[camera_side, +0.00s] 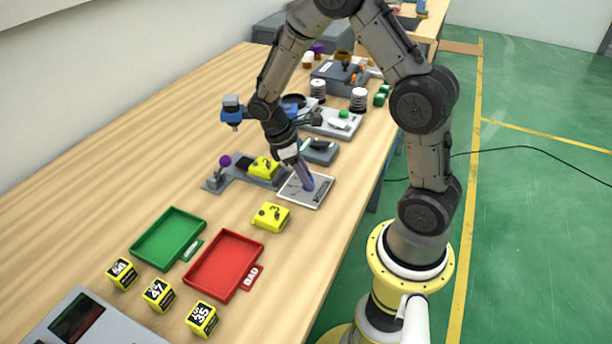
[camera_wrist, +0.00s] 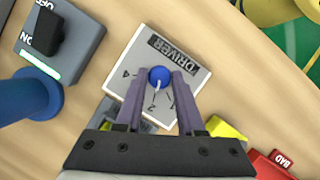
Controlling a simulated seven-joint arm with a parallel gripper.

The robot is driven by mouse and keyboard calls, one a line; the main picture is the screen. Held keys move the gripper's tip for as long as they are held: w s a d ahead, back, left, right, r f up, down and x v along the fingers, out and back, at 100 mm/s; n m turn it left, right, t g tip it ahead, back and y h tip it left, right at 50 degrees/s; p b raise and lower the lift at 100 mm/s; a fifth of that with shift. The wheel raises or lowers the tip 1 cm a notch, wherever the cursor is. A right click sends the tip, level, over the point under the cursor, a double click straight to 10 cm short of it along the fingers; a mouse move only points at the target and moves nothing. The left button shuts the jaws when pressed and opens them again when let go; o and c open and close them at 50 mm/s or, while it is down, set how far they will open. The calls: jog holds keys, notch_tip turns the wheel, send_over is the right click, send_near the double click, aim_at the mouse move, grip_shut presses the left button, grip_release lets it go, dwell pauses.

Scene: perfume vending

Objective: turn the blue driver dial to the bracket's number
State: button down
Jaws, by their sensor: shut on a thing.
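The blue driver dial (camera_wrist: 159,77) sits on a white panel marked DRIVER (camera_wrist: 190,66). Digits 4, 2 and what looks like 1 show around the dial; others may be hidden. A pale mark on the dial faces the lower side, but its exact number is unclear. My gripper (camera_wrist: 158,82) is shut on the dial, one finger on each side. In the side view my gripper (camera_side: 304,184) is down at the panel (camera_side: 318,194) and hides the dial. A yellow bracket (camera_side: 271,216) lies on the table in front of the panel; its digit looks like 3.
Another yellow piece (camera_side: 264,167) sits in a grey fixture with a purple knob (camera_side: 225,160). A green tray (camera_side: 168,238), a red BAD tray (camera_side: 224,264) and several numbered cubes (camera_side: 158,295) lie nearer. An ON/OFF switch box (camera_wrist: 62,42) stands beside the panel.

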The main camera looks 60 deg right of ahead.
jog(key=shift+m, duration=0.3)
jog(key=c, duration=0.5)
grip_release()
jog(key=shift+r, duration=0.1)
jog(key=shift+v, duration=6.85)
